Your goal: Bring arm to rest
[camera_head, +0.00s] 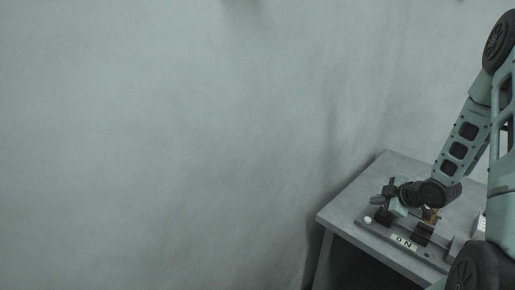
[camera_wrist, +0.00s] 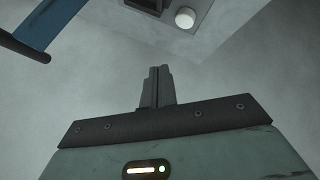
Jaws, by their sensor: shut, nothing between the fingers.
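My gripper (camera_head: 377,199) hangs from my arm at the right of the head view, over the grey table. It is above or beside a grey panel, and the gap to it is hard to judge. In the wrist view my gripper's two fingers (camera_wrist: 161,72) are together, with nothing between them. Beyond the fingertips, near the top edge, are a round white knob (camera_wrist: 185,18) and a dark block (camera_wrist: 148,4). My arm hides part of the table.
The grey table (camera_head: 335,214) stands by a plain wall. On it lies the panel with an "ON" label (camera_head: 404,242), dark blocks (camera_head: 422,233) and a white knob (camera_head: 368,220). A blue bar (camera_wrist: 45,30) with a dark rod crosses the wrist view's upper left. The left is clear.

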